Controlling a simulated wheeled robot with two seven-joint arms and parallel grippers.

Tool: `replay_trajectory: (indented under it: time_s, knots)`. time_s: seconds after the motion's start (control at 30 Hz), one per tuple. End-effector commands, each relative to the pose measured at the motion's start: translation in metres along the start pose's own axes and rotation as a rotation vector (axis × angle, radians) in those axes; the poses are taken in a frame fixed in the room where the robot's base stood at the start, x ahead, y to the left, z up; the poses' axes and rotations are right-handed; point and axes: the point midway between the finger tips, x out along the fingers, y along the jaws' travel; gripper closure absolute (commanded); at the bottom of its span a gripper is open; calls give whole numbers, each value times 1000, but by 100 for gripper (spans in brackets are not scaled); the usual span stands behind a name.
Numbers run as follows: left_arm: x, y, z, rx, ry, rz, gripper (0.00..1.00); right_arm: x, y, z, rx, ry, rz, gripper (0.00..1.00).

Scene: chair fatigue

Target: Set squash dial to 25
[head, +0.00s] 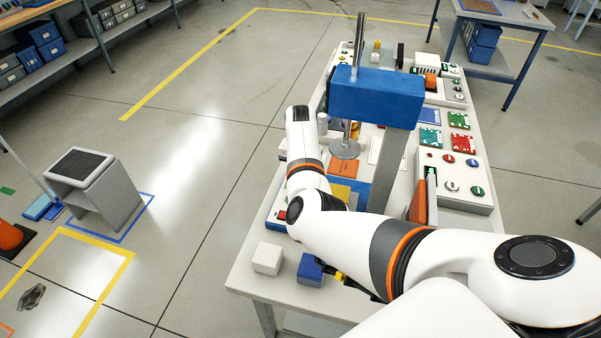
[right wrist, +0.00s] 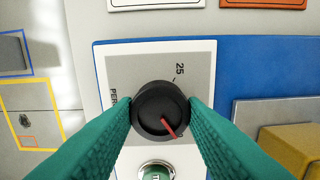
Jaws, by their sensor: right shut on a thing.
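The black round dial (right wrist: 161,110) has a red pointer line and sits on a grey plate with a white border (right wrist: 208,60) on a blue panel. The printed mark 25 (right wrist: 180,69) is at the dial's upper right; the pointer aims down and slightly right, away from it. Part of another printed word shows left of the dial. My right gripper (right wrist: 161,108), with teal ribbed fingers, is shut on the dial from both sides. In the head view my right arm hides the dial and gripper; only the blue panel's edge (head: 272,222) shows. My left gripper is not in view.
A green button (right wrist: 156,172) sits just below the dial. A yellow block (right wrist: 295,145) is to the right. A white cube (head: 268,258) and a blue cube (head: 310,270) stand near the table's front edge. A blue press head (head: 375,97) rises behind my arm.

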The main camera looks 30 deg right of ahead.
Motion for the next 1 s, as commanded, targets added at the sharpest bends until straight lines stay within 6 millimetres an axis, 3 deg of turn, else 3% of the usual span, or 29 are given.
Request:
replay_trajectory:
  time_s: [0.37,1.0]
  knots:
    - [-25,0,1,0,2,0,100,-4,-1,1,-222,0,-3,85]
    - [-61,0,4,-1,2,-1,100,-3,-1,2,-828,-2,-3,85]
